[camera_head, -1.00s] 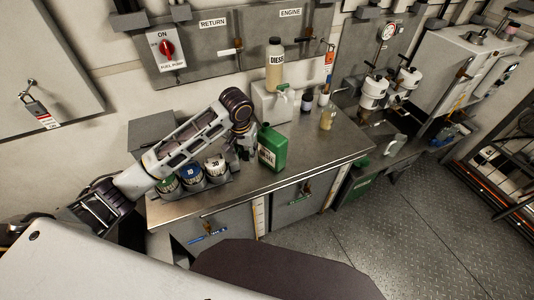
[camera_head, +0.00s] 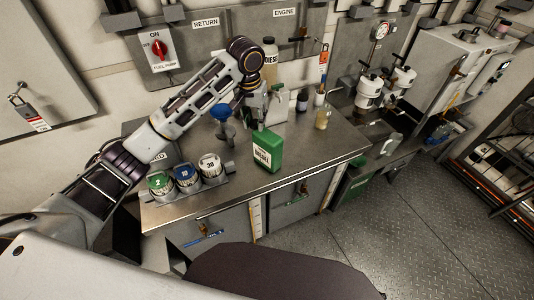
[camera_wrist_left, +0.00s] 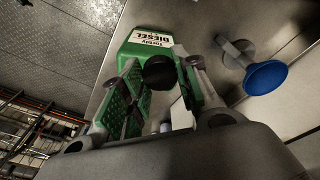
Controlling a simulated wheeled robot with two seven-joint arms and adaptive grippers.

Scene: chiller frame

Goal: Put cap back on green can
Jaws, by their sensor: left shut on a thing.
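The green can (camera_head: 267,150), with a white diesel label, stands upright on the metal bench. It also shows in the left wrist view (camera_wrist_left: 145,43), beyond my fingertips. My left gripper (camera_head: 257,120) is above and just behind the can in the head view. In the left wrist view its green-padded fingers (camera_wrist_left: 158,85) are shut on a round black cap (camera_wrist_left: 160,72). The cap appears apart from the can, though the exact gap is hard to tell. The can's opening cannot be made out. My right gripper is not in view.
A blue funnel (camera_head: 222,113) stands left of the gripper. Three labelled jars (camera_head: 186,177) sit in a rack at the bench's left. A tall diesel bottle (camera_head: 270,62), a white jug (camera_head: 276,105) and small bottles (camera_head: 302,100) stand behind. The front bench right of the can is clear.

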